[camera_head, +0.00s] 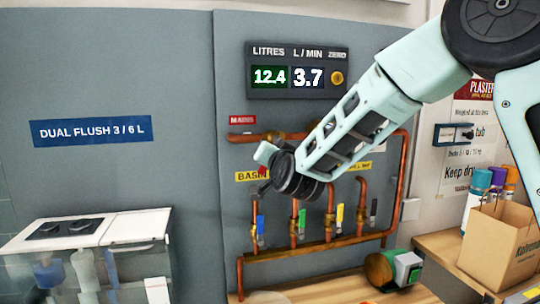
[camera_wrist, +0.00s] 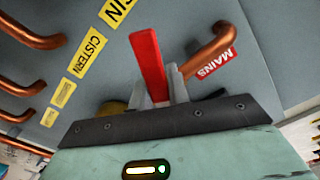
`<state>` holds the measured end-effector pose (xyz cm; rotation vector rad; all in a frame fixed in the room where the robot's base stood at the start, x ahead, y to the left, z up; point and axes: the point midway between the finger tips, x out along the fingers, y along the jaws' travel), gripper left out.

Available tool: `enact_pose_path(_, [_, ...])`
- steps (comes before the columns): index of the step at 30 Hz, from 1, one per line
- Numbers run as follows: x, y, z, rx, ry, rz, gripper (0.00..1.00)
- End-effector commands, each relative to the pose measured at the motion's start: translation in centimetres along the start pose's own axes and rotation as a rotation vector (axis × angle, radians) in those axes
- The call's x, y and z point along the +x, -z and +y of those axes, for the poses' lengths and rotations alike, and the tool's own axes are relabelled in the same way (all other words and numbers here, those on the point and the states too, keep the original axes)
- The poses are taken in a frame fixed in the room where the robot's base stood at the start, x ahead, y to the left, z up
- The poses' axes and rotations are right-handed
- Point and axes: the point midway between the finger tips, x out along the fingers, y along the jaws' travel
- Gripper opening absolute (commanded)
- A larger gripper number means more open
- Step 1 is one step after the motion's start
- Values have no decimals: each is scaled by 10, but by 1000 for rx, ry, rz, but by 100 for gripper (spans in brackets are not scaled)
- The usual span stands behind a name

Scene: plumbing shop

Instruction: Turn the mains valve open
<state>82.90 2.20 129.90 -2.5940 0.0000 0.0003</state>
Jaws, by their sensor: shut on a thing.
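The mains valve has a flat red lever (camera_wrist: 149,60), large in the wrist view beside the red MAINS label (camera_wrist: 217,66). My gripper (camera_wrist: 158,85) is shut on the lever, one grey finger on each side, with the lever's end sticking out past them. In the head view my gripper (camera_head: 265,163) is at the upper pipe, below and right of the MAINS label (camera_head: 242,120). There my wrist and fingers hide most of the lever and the valve body. The meter (camera_head: 297,72) reads 12.4 litres and 3.7 L/min.
Copper pipes (camera_head: 403,165) run around the grey panel. Several branch valves with coloured levers, one blue (camera_head: 260,225), hang below my gripper. A glass-fronted cistern (camera_head: 90,245) stands left.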

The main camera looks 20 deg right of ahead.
Motion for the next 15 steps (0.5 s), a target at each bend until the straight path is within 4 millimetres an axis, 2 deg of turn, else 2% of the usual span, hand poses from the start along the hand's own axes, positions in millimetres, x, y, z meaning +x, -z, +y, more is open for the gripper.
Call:
enact_pose_path(3, [0,0,0,-1,-1,0,0])
enact_pose_path(4, [0,0,0,-1,0,0,23])
enact_pose_path(6, [0,0,0,-1,0,0,39])
enact_pose_path(15, [-1,0,0,-2,0,0,39])
